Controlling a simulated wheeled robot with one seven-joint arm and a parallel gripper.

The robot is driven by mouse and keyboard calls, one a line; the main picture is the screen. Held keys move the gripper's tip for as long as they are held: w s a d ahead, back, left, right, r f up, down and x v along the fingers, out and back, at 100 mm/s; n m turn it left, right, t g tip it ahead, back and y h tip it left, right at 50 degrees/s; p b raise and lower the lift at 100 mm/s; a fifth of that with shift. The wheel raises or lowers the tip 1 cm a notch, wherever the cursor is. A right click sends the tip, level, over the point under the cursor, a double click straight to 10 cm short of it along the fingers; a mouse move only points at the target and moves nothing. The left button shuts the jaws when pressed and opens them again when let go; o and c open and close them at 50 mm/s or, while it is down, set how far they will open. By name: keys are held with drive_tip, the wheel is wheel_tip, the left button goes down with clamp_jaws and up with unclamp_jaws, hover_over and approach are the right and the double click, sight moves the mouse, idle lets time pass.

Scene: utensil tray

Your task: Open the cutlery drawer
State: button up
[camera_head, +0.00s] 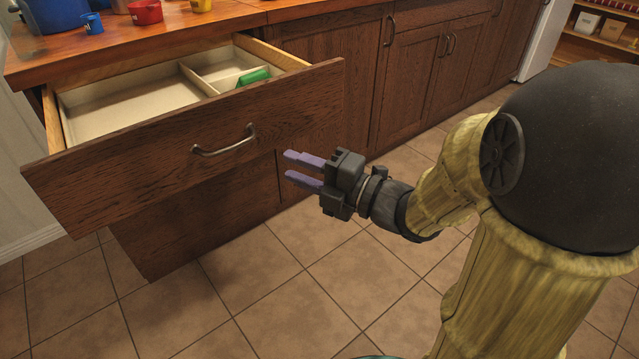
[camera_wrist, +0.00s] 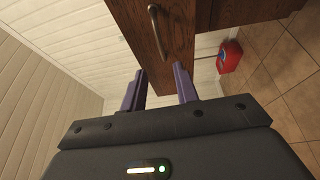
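The cutlery drawer (camera_head: 110,195) is pulled well out of the wooden cabinet, with its dark wood front facing me. Its curved metal handle (camera_head: 224,141) is free and also shows at the top of the wrist view (camera_wrist: 157,30). Inside the drawer is a pale tray (camera_head: 130,104) with compartments, and a green item (camera_head: 253,77) lies in one of them. My gripper (camera_head: 303,169) is to the right of the handle and apart from it. Its two purple fingers are apart with nothing between them, as the wrist view (camera_wrist: 160,90) also shows.
A wooden countertop (camera_head: 215,24) above the drawer holds a blue pot (camera_head: 55,14), a blue cup (camera_head: 92,23), a red cup (camera_head: 146,12) and a yellow cup (camera_head: 201,5). Closed cabinets run right. A red object (camera_wrist: 230,56) shows in the wrist view.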

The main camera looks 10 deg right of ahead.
drive_tip(key=b+v, duration=0.1)
drive_tip(key=v, duration=0.2)
drive_tip(key=shift+s+d, duration=0.2)
drive_tip(key=shift+d, duration=0.1)
